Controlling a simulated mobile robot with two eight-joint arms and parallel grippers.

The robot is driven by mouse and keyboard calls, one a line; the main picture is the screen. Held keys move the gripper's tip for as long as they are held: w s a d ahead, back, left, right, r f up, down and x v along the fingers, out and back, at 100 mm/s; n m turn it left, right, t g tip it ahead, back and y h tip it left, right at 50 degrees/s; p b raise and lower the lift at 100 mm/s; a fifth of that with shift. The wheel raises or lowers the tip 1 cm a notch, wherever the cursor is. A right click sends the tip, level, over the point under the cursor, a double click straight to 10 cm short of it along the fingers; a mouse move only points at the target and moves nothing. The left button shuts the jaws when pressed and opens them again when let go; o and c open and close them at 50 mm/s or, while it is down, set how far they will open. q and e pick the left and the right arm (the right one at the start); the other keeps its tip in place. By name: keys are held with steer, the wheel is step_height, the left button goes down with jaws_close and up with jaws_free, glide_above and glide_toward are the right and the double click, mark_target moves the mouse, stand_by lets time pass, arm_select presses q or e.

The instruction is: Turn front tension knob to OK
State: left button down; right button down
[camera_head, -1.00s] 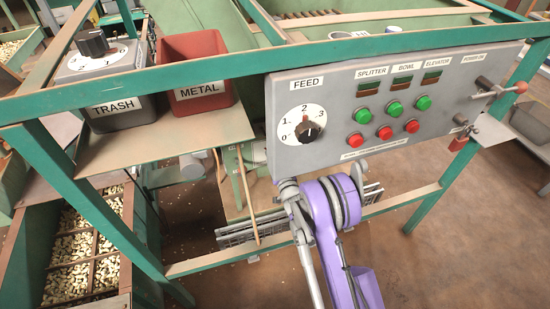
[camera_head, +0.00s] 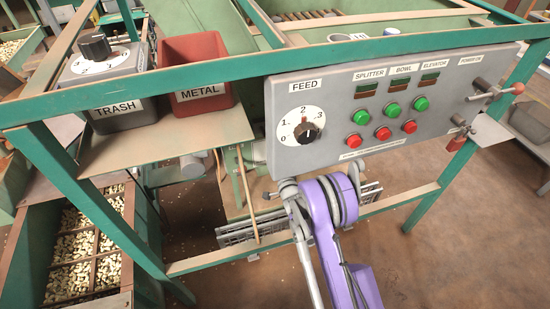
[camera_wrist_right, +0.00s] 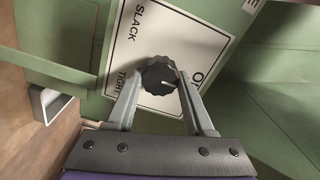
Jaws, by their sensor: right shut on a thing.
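The tension knob (camera_wrist_right: 158,76) is a dark, ridged knob on a white label plate (camera_wrist_right: 140,32) in the right wrist view. The plate reads SLACK, TIGHT and a word starting with O, partly hidden by a finger. The knob's light mark points right, roughly toward that O word; the exact alignment is unclear. My right gripper (camera_wrist_right: 156,88) is shut on the knob, one finger on each side. In the head view, my purple right arm reaches under the control panel, and its gripper is hidden. My left gripper is not in view.
A grey control panel (camera_head: 440,125) with a FEED dial (camera_head: 308,130) and several buttons hangs above my arm. A green frame rail (camera_head: 190,82) crosses the view. METAL (camera_head: 195,70) and TRASH (camera_head: 118,118) bins stand left. A slatted grate (camera_head: 235,236) lies low behind my arm.

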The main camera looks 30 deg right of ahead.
stand_by(0.5)
steer(key=shift+c, duration=1.4)
jaws_free()
steer(key=b+v, duration=0.2)
steer(key=v, duration=0.9)
